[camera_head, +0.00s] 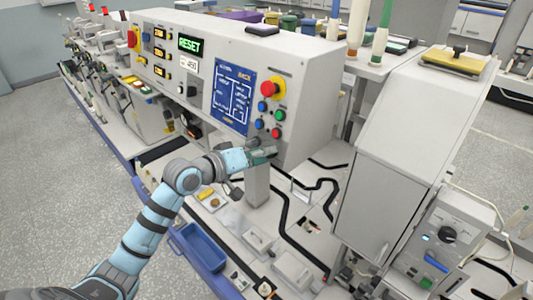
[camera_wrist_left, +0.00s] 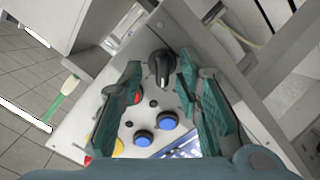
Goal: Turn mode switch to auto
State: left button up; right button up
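The mode switch (camera_wrist_left: 161,68), a black rotary knob with a pale pointer line, shows on the grey panel in the left wrist view, with its grip pointing roughly down the picture. My left gripper (camera_wrist_left: 162,90) is open, its green-padded fingers to the left and right of the knob, with gaps visible on both sides. In the head view my left gripper (camera_head: 267,154) is at the lower part of the console front, below the buttons, and hides the knob there. Any lettering around the knob cannot be read. My right gripper is not in view.
Blue buttons (camera_wrist_left: 168,120) are close to the knob. The head view shows a red emergency stop (camera_head: 268,88) above the buttons, a blue screen (camera_head: 232,98) to the left, and a slanted grey cabinet (camera_head: 402,140) to the right. A blue tray (camera_head: 203,247) is below my arm.

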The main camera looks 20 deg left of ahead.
pick_arm(q)
jog(key=shift+c, duration=0.6)
jog(key=shift+w, duration=0.15)
jog(key=c, duration=0.3)
jog(key=shift+w+f, duration=0.2)
grip_shut()
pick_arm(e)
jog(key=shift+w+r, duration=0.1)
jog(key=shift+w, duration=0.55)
